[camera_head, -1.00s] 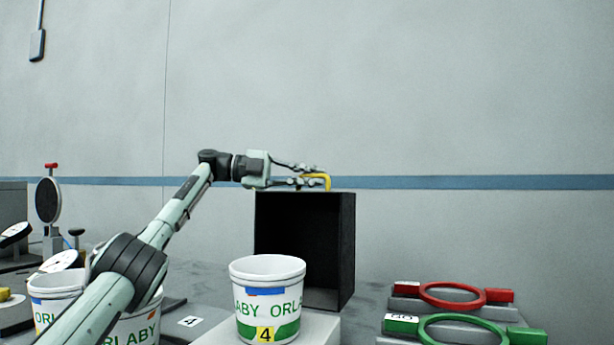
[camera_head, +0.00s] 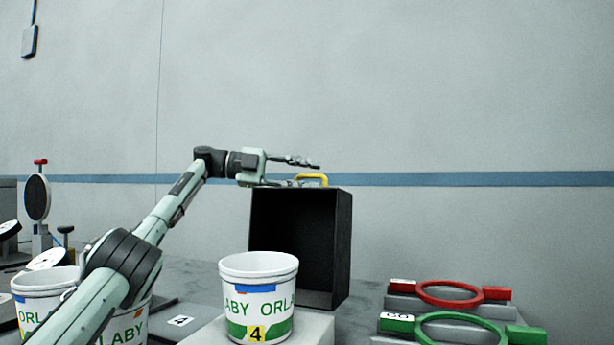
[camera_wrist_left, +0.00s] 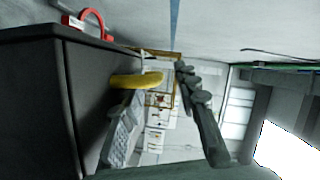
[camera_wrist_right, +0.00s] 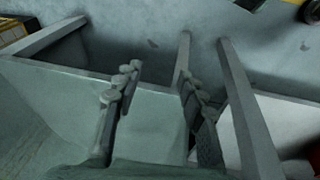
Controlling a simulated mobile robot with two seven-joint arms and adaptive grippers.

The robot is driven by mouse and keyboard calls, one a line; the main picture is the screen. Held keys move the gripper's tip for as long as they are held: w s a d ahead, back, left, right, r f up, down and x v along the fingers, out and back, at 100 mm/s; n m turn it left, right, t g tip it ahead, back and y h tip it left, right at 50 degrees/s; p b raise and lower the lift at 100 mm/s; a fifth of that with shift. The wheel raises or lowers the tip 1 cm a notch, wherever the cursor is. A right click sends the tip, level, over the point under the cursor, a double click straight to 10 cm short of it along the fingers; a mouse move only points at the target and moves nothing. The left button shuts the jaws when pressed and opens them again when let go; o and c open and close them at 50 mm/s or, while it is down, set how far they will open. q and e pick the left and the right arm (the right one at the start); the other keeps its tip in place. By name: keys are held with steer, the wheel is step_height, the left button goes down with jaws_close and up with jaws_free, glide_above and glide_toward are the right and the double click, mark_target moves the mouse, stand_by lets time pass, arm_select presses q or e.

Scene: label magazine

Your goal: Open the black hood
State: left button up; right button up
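The black hood (camera_head: 344,245) stands on the bench with its open, dark front facing the head camera. A yellow handle (camera_head: 312,176) sits on its top edge. My left gripper (camera_head: 308,174) is open at the handle, one finger above it and the other low beside it. In the left wrist view the handle (camera_wrist_left: 138,80) overlaps the tip of the left-hand finger, and I cannot tell whether they touch. The hood's dark side (camera_wrist_left: 35,100) fills the left there. My right gripper (camera_wrist_right: 160,82) is open and empty, seen only in the right wrist view.
A white bucket (camera_head: 258,298) marked 4 stands in front of the hood, with more buckets (camera_head: 42,283) behind my left arm. A red ring (camera_head: 450,304) and a green ring (camera_head: 425,334) lie at right. Grey bars (camera_wrist_right: 248,115) stand close to my right gripper.

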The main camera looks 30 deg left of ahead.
arm_select(q)
steer(key=v, duration=0.6)
steer(key=shift+r, duration=0.1)
steer(key=shift+s+a, duration=0.45)
steer(key=shift+a, duration=0.1)
